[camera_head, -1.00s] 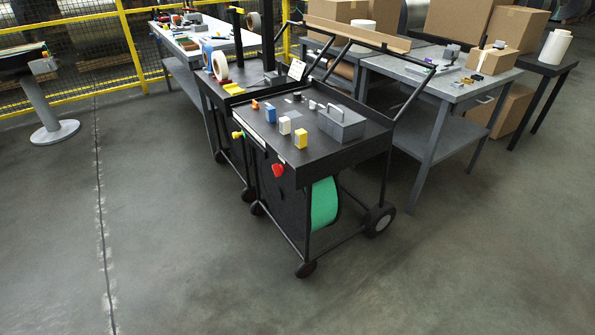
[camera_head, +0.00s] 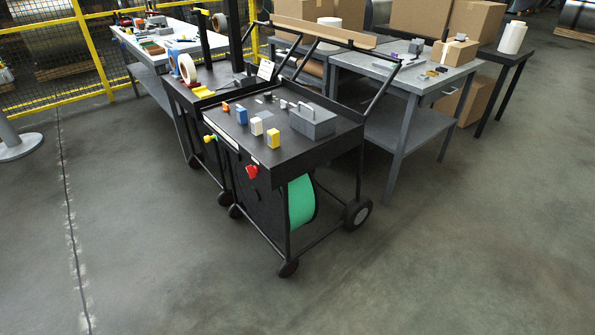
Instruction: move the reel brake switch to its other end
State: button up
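A black wheeled cart (camera_head: 330,157) stands in the middle of the head view, with a green reel (camera_head: 301,201) low under its top. A red knob (camera_head: 251,172) and a yellow-green knob (camera_head: 210,138) are on its front side. On its top are small orange (camera_head: 226,107), blue (camera_head: 242,115), white (camera_head: 257,125) and yellow (camera_head: 273,138) blocks and a grey box with a handle (camera_head: 312,120). I cannot tell which of these parts is the reel brake switch, or how it is set. My gripper is not in view.
A second black cart (camera_head: 180,93) adjoins behind. Grey workbenches (camera_head: 410,85) with cardboard boxes (camera_head: 455,52) stand behind to the right. A yellow fence (camera_head: 98,58) runs at the back left. The floor in front of and to the right of the cart is clear.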

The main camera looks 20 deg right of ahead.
aim_at(252, 170)
jog(key=i+j+z, duration=0.1)
jog(key=i+j, duration=0.25)
jog(key=i+j+z, duration=0.1)
jog(key=i+j, duration=0.2)
jog(key=j, duration=0.3)
jog(key=i+j+z, duration=0.1)
jog(key=i+j, duration=0.2)
jog(key=j, duration=0.2)
jog(key=i+j+z, duration=0.15)
jog(key=i+j, duration=0.15)
jog(key=j, duration=0.25)
jog(key=i+j+z, duration=0.1)
jog(key=i+j, duration=0.15)
jog(key=j, duration=0.3)
jog(key=i+j+z, duration=0.1)
jog(key=i+j, duration=0.15)
jog(key=j, duration=0.35)
jog(key=i+j+z, duration=0.1)
jog(key=i+j, duration=0.15)
jog(key=j, duration=0.35)
jog(key=i+j+z, duration=0.1)
jog(key=j, duration=0.55)
jog(key=i, duration=0.1)
